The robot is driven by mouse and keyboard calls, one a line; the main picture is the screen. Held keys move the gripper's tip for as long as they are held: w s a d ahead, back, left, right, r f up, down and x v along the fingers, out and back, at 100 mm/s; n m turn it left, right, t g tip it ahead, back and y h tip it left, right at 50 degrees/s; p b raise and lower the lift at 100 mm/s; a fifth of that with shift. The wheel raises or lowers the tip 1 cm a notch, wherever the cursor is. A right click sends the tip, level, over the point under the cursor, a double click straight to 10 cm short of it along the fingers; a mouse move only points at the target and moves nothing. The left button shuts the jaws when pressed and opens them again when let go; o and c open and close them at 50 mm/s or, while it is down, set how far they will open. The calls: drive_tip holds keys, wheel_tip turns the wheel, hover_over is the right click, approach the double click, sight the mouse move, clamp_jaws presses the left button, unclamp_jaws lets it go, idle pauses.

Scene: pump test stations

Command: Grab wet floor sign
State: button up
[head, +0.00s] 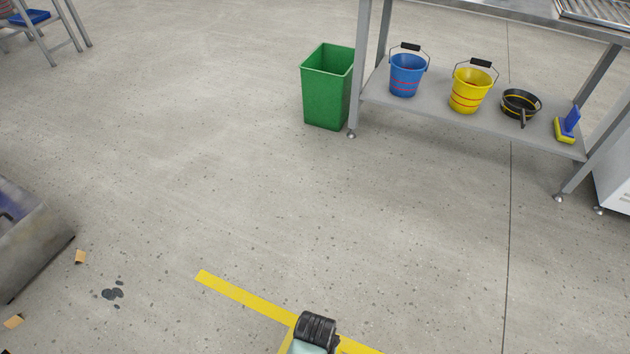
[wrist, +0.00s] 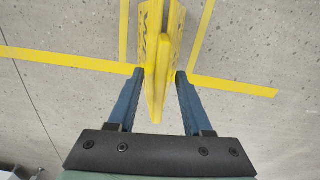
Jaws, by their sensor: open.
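The yellow wet floor sign (wrist: 163,45) shows in the wrist view at top centre, seen nearly edge-on, with dark marks on its faces. My gripper (wrist: 160,75) is open, with one blue finger on each side of the sign's near end. The near end lies between the fingers; I cannot tell whether either finger touches it. In the head view I cannot see the sign or the gripper fingers.
Yellow floor tape (head: 245,295) crosses the floor at the bottom. A green bin (head: 327,88) stands beside a metal table whose lower shelf (head: 435,108) holds a blue bucket (head: 406,77), a yellow bucket (head: 467,92) and a black pan (head: 520,104). The middle floor is clear.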

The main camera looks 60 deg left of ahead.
drive_tip(key=shift+c, duration=0.2)
drive_tip(key=shift+r, duration=0.1)
clamp_jaws()
idle(1.0)
